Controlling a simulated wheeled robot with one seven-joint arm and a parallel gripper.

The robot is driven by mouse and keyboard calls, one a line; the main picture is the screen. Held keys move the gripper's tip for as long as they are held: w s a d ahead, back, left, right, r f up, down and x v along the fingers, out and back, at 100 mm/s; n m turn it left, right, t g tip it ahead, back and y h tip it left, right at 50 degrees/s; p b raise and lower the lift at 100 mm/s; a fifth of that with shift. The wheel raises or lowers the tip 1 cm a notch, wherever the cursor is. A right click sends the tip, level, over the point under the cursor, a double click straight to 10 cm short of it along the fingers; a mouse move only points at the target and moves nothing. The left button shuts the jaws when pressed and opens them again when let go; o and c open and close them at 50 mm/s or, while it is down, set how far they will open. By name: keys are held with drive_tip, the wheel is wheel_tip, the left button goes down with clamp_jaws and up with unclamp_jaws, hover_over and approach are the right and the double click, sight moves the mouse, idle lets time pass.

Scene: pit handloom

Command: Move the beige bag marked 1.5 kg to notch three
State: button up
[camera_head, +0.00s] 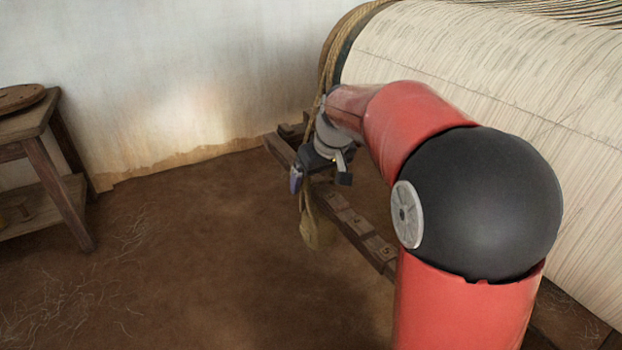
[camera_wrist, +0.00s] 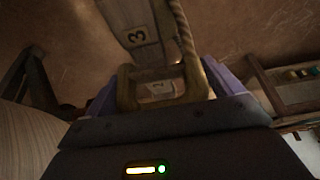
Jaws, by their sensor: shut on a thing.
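A beige bag (camera_head: 317,232) hangs below my gripper (camera_head: 300,176) in the head view, beside a dark wooden lever bar (camera_head: 350,222) with numbered plates. No weight mark on the bag is legible. In the wrist view my gripper (camera_wrist: 160,92) has its purple fingers shut on an olive-brown loop (camera_wrist: 127,88), which looks like the bag's handle. A plate that seems to read 2 (camera_wrist: 160,90) shows through the loop. The plate marked 3 (camera_wrist: 139,36) lies just beyond it on the bar. I cannot tell whether the loop touches the bar.
A rope (camera_wrist: 182,32) runs close beside the loop and the bar. The large cloth-wound beam (camera_head: 470,60) fills the right side, behind my arm. A wooden table (camera_head: 40,140) stands at the left by the wall. The earthen floor between is clear.

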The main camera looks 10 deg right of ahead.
drive_tip(key=shift+w+d+r, duration=0.15)
drive_tip(key=shift+d, duration=0.2)
drive_tip(key=shift+d+f, duration=0.1)
drive_tip(key=shift+f, duration=0.2)
drive_tip(key=shift+f+b, duration=0.85)
drive_tip(key=shift+b, duration=0.1)
drive_tip(key=shift+f, duration=0.3)
